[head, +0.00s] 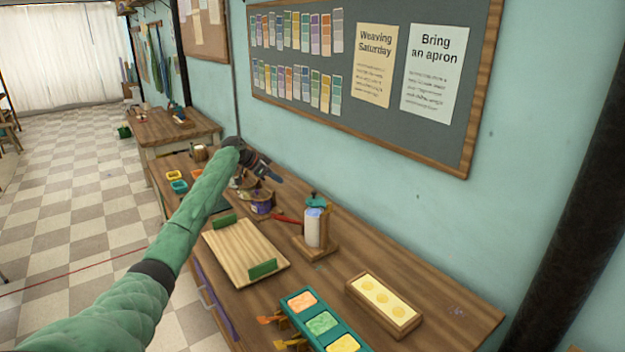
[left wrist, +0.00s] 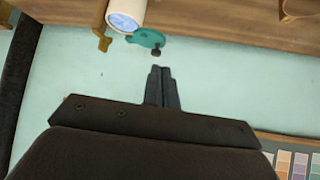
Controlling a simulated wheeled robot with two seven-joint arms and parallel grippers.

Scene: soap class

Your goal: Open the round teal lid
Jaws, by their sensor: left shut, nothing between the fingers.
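The round teal lid (head: 316,199) is at the top of a white cylindrical canister (head: 316,232) on a wooden stand. In the left wrist view the lid (left wrist: 147,38) stands out beside the canister's mouth, with its black knob pointing towards my fingers. The pale blue inside of the canister (left wrist: 123,22) shows, so the mouth is at least largely uncovered. My left gripper (head: 279,179) is shut and empty, up and to the left of the lid in the head view. Its fingertips (left wrist: 159,70) are close to the knob but look apart from it. My right gripper is not in view.
A wooden tray with green handles (head: 240,258) lies left of the canister. A teal tray of coloured blocks (head: 284,300) and a wooden mould (head: 409,322) are in front. A purple-labelled jar (head: 262,207) stands behind. The wall is close on the right.

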